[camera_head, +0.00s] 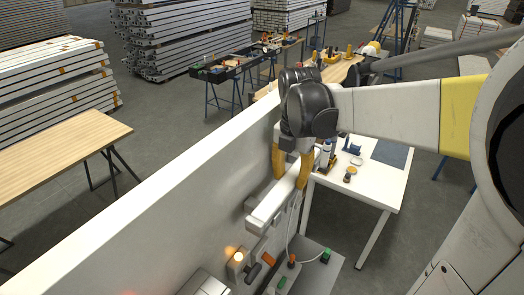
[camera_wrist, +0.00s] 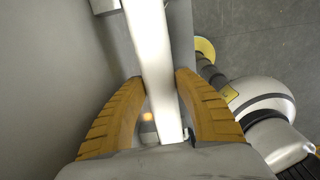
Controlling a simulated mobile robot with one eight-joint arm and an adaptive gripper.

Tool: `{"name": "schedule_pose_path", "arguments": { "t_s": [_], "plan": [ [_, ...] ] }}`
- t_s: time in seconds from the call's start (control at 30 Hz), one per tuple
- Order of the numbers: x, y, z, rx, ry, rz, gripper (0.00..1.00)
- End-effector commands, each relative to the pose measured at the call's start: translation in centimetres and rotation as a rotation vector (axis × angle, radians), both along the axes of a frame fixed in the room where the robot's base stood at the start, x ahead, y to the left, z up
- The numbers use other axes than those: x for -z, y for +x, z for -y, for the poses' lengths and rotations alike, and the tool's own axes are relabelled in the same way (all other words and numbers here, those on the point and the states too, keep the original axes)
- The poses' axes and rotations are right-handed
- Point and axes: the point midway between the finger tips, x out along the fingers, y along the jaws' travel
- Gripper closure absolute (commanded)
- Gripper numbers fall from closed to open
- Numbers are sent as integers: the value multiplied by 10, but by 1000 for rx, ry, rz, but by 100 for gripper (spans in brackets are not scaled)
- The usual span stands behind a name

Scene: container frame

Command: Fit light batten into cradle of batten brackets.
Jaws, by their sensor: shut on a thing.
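The light batten (camera_head: 272,210) is a long white bar beside the white wall panel in the head view. My gripper (camera_head: 290,175) has its orange fingers shut around it from above. In the wrist view the batten (camera_wrist: 152,55) runs lengthwise between the two ribbed fingers of my gripper (camera_wrist: 160,92). A small pale fitting (camera_head: 251,203) on the wall by the batten's near end may be a batten bracket. A light block (camera_wrist: 105,6) beside the batten in the wrist view may be the same kind. I cannot tell whether the batten touches a cradle.
The white wall panel (camera_head: 150,205) stands close on the left. Below the batten are a lit orange lamp (camera_head: 238,257) and a grey box (camera_head: 315,262) with coloured connectors. A white table (camera_head: 375,182) with small items stands to the right.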

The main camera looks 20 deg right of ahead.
Motion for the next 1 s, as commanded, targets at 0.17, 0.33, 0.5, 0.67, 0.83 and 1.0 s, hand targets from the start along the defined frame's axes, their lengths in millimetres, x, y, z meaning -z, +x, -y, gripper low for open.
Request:
{"name": "schedule_pose_path", "arguments": {
  "t_s": [0.17,0.33,0.5,0.67,0.83,1.0],
  "plan": [
    [1,-1,0,0,-1,-1,100],
    [1,-1,0,0,-1,-1,38],
    [1,-1,0,0,-1,-1,38],
    [-3,0,0,0,-1,-1,38],
    [-29,-1,0,0,-1,-1,38],
    [-69,-1,0,0,-1,-1,38]
  ]
}}
